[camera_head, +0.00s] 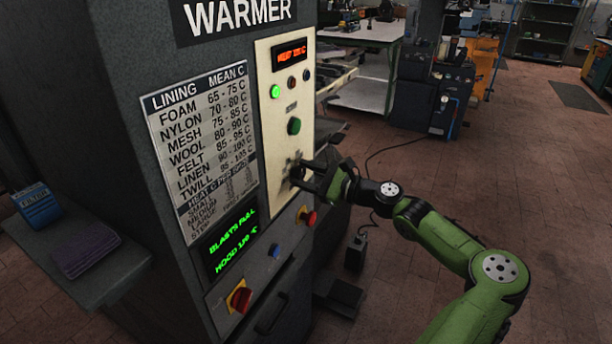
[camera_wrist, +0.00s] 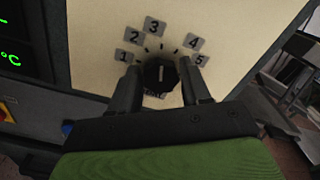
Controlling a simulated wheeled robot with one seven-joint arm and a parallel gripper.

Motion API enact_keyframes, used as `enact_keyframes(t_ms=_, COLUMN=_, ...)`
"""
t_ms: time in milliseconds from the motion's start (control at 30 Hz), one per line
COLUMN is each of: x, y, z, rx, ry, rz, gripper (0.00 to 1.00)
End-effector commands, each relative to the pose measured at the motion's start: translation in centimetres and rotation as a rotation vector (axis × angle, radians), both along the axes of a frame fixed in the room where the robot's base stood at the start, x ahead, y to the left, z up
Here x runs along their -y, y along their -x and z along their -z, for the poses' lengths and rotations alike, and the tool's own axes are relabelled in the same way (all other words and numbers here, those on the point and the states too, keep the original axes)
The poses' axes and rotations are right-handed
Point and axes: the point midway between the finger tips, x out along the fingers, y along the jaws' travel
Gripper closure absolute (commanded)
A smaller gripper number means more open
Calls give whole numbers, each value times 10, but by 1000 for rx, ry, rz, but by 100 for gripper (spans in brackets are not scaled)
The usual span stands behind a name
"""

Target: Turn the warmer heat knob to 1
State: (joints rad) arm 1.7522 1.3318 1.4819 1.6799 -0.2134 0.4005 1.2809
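The heat knob (camera_wrist: 161,73) is round and black with a white line on its face. It sits on the cream panel of the warmer (camera_head: 283,130), inside an arc of number plates from 1 to 5. The line stands nearly upright in the wrist view, pointing roughly at 3. The plate for 1 (camera_wrist: 125,56) is at the left end of the arc. My gripper (camera_wrist: 161,78) reaches the panel with one finger on each side of the knob. Whether both fingers touch it is unclear. In the head view my gripper (camera_head: 303,176) largely hides the knob.
Below are a red knob (camera_head: 307,216), a blue button (camera_head: 275,250) and a red switch (camera_head: 239,297). Open floor (camera_head: 530,170) lies to the right.

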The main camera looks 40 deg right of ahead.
Motion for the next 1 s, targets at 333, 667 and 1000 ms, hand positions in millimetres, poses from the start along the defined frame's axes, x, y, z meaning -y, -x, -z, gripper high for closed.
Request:
enact_keyframes(t_ms=333, x=0, y=0, z=0, rx=0, ry=2, rz=-1, gripper=90)
enact_keyframes(t_ms=667, x=-1, y=0, z=0, rx=33, ry=100, rz=-2, gripper=90)
enact_keyframes(t_ms=1000, x=-1, y=1, z=0, rx=128, ry=375, rz=-2, gripper=90)
